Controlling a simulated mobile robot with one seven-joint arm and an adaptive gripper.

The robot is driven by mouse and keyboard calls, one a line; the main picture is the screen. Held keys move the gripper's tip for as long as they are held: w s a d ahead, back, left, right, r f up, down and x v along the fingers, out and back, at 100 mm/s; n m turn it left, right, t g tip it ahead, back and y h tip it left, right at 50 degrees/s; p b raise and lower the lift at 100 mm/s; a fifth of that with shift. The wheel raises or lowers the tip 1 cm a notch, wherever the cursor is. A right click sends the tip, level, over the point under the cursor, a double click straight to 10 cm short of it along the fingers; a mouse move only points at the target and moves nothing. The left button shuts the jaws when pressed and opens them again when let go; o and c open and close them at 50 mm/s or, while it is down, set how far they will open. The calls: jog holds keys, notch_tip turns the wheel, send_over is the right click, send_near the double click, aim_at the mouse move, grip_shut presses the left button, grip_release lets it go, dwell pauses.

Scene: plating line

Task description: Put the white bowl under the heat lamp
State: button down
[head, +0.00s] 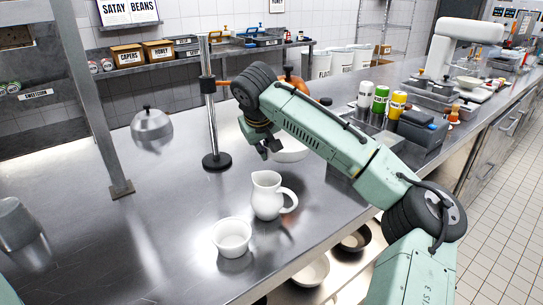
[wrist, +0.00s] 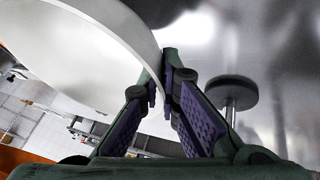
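The white bowl (head: 291,152) is on or just above the steel counter, partly hidden by my arm in the head view. In the wrist view the bowl (wrist: 75,50) fills the upper left, its rim running down between the fingers. My gripper (head: 266,149) is at the bowl's left side; in the wrist view its fingers (wrist: 168,88) are closed together on the rim. The heat lamp has a pole (head: 211,120) on a round black base left of the bowl. Its copper shade (head: 296,80) is mostly hidden behind my arm, above the bowl.
A white jug (head: 267,194) and a small white cup-like bowl (head: 231,237) stand in front. A metal dome (head: 151,127) is at the left. Squeeze bottles (head: 380,99) and pans are to the right. A metal post (head: 95,110) stands left; the counter between is bare.

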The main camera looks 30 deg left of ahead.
aim_at(286, 147)
jog(key=shift+w+d+r, duration=0.1)
jog(key=shift+w+d, duration=0.1)
jog(key=shift+w, duration=0.3)
jog(key=shift+w+d, duration=0.15)
jog(key=shift+w, duration=0.3)
jog(key=f+b, duration=0.3)
jog(key=f, duration=0.1)
jog(key=shift+w, duration=0.3)
jog(key=shift+r, duration=0.25)
jog(key=c, duration=2.3)
grip_release()
jog(key=shift+f, duration=0.25)
jog(key=o, duration=0.5)
jog(key=shift+r, duration=0.1)
